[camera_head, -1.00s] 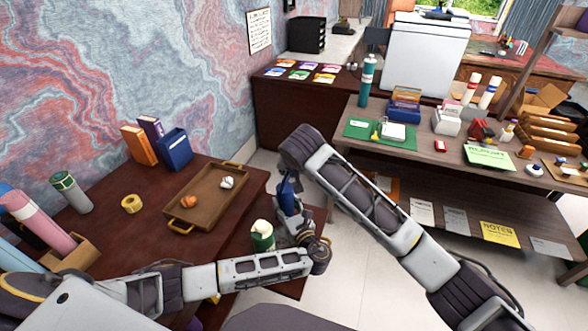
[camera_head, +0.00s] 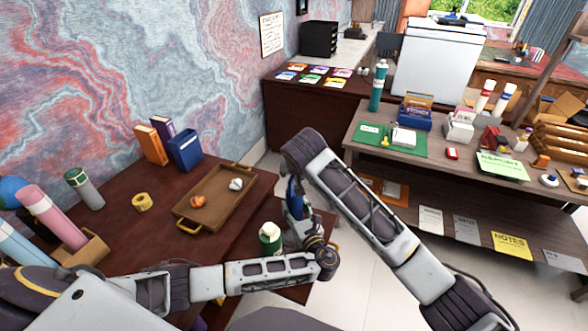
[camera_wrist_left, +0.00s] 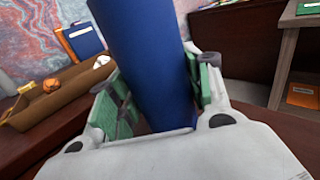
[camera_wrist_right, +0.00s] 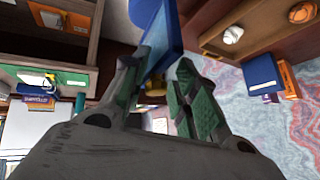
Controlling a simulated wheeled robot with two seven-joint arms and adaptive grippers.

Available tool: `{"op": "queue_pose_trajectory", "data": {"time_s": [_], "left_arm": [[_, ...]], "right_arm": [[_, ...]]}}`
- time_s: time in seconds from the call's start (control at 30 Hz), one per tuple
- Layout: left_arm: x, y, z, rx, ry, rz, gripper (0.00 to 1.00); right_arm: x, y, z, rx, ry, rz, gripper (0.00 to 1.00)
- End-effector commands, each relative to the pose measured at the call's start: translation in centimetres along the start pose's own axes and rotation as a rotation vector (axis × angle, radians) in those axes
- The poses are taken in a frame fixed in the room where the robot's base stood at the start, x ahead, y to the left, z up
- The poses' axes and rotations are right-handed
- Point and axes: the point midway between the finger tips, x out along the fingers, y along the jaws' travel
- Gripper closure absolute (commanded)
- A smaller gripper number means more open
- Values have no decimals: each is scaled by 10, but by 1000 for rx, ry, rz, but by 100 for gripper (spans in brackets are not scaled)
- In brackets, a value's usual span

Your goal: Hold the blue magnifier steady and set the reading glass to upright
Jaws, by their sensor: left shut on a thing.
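The blue magnifier (camera_head: 295,195) shows in the head view as a narrow, roughly upright blue piece between my two wrists, partly covered by them. In the left wrist view its thick blue shaft (camera_wrist_left: 145,60) rises between the green-padded fingers of my left gripper (camera_wrist_left: 152,92), which is shut on it. In the right wrist view a flat blue part (camera_wrist_right: 165,38) lies at the fingertips of my right gripper (camera_wrist_right: 163,62). These fingers are apart; I cannot tell whether both touch it. No lens is clearly visible, and no separate reading glass can be made out.
A brown tray (camera_head: 233,209) with an orange and a white crumpled ball lies on the dark desk (camera_head: 130,225). A green-and-white bottle (camera_head: 270,240) stands close to my left wrist. A side table (camera_head: 365,133) stands behind my right arm.

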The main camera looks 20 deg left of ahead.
Motion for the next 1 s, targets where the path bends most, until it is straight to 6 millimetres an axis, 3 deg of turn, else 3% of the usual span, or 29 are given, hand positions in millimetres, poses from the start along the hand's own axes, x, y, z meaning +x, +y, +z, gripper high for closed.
{"op": "queue_pose_trajectory", "data": {"time_s": [0.07, 0.57, 1.0], "left_arm": [[0, -1, 0, -1, -1, -2, 85], [2, 2, 0, 0, -2, 6, 85], [2, 2, 0, 1, -2, 7, 85]], "right_arm": [[0, -1, 1, 0, -1, -1, 60], [-5, 1, -3, 2, 4, 2, 60], [-48, 0, -2, 2, 5, -1, 60]]}}
